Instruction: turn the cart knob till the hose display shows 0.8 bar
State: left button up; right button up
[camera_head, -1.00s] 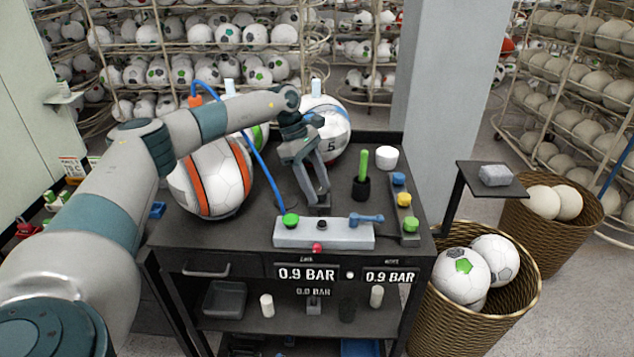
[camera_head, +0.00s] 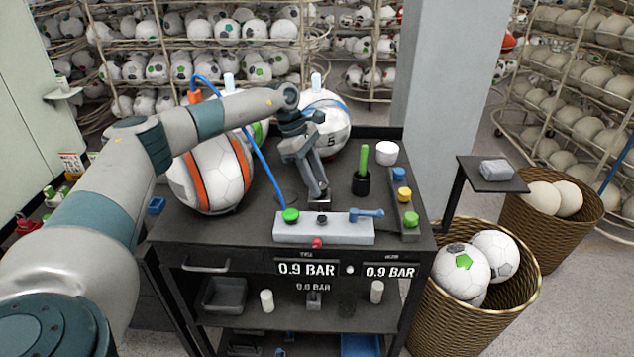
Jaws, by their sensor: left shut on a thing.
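My left gripper (camera_head: 319,188) points down at the cart top, just behind the pale valve block (camera_head: 290,232). It is shut on a small dark knob, mostly hidden by the fingers. On the cart front, the left display (camera_head: 306,269) reads 0.9 BAR and the right display (camera_head: 390,272) also reads 0.9 BAR. The small labels above them are too blurred to tell which is the hose's. My right gripper is not in view.
A white and orange ball (camera_head: 213,172) stands left of the gripper, with a blue hose (camera_head: 262,165) beside it. A blue lever (camera_head: 367,213) sits on the valve block. A black cup with a green stick (camera_head: 361,184) and a white cup (camera_head: 386,153) stand to the right.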

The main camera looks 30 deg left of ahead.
pick_arm(q)
jog(key=n+t+b, duration=0.1)
jog(key=n+b, duration=0.1)
jog(key=n, duration=0.1)
jog(key=shift+s+n+t, duration=0.1)
jog(key=shift+n+t, duration=0.2)
jog(key=shift+n+y+b, duration=0.3)
jog(key=shift+n, duration=0.3)
jog(key=shift+r, duration=0.1)
jog(key=o, duration=1.1)
jog(key=shift+c, duration=0.2)
jog(key=b+v, duration=0.5)
jog(key=v, duration=1.2)
jog(key=shift+s, duration=0.35)
jog(key=shift+d, duration=0.15)
